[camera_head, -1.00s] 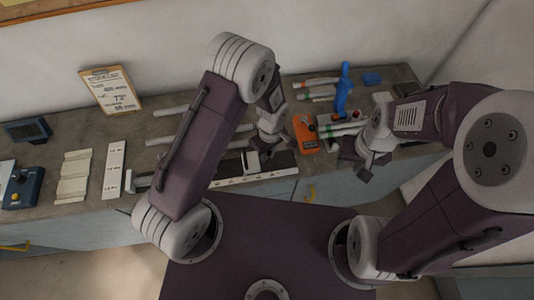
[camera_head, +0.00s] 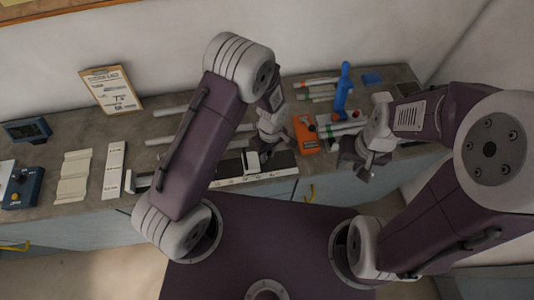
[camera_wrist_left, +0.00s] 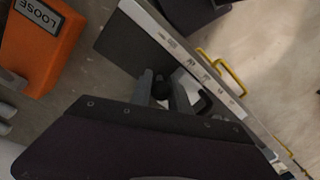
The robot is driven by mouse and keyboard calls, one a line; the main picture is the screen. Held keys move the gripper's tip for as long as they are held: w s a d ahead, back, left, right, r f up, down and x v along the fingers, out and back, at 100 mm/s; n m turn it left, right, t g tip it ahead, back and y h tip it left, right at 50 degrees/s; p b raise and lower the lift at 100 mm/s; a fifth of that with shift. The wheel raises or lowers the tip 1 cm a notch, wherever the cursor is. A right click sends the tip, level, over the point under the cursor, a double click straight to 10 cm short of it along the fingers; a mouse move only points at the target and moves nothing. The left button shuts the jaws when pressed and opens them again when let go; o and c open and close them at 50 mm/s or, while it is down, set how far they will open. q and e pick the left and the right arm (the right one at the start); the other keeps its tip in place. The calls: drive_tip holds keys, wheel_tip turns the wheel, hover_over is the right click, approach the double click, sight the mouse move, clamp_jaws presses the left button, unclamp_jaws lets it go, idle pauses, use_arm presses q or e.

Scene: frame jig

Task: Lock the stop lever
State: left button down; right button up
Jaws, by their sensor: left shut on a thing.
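The long dark jig rail with a white scale strip (camera_head: 255,178) lies along the bench's front edge. A small light block (camera_head: 252,161) sits on it beside my left gripper (camera_head: 268,152). In the left wrist view, the rail's scale (camera_wrist_left: 205,68) runs diagonally. There the left gripper's grey fingers (camera_wrist_left: 160,92) close around a small dark knob, which I take to be the stop lever (camera_wrist_left: 160,78); the palm hides most of it. Whether the lever is locked cannot be told. My right gripper (camera_head: 363,165) hangs empty-looking near the bench front, its jaw gap unclear.
An orange block (camera_head: 305,133) stands just right of the rail; it reads "LOOSE" in the left wrist view (camera_wrist_left: 40,38). Yellow drawer handles (camera_wrist_left: 220,70) stick out below the bench edge.

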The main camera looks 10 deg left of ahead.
use_arm(q)
drive_tip(key=b, duration=0.3)
drive_tip(key=f+t+b, duration=0.1)
drive_tip(key=b, duration=0.3)
drive_tip(key=f+t+b, duration=0.1)
drive_tip(key=b, duration=0.3)
drive_tip(key=shift+s+d+y, duration=0.3)
drive_tip(key=shift+s, duration=0.05)
drive_tip(key=s+t+b, duration=0.1)
drive_tip(key=t+b, duration=0.1)
drive_tip(key=b, duration=0.6)
drive_tip(key=s+t+y+b, duration=0.1)
drive_tip(key=t+b, duration=0.1)
drive_tip(key=b, duration=0.6)
drive_tip(key=shift+d+b, duration=0.2)
drive_tip(key=shift+b, duration=0.1)
drive_tip(key=shift+s+r+t+y+b, duration=0.1)
drive_tip(key=shift+r+t+y+b, duration=0.25)
drive_tip(key=shift+b, duration=0.4)
drive_tip(key=c, duration=1.5)
unclamp_jaws()
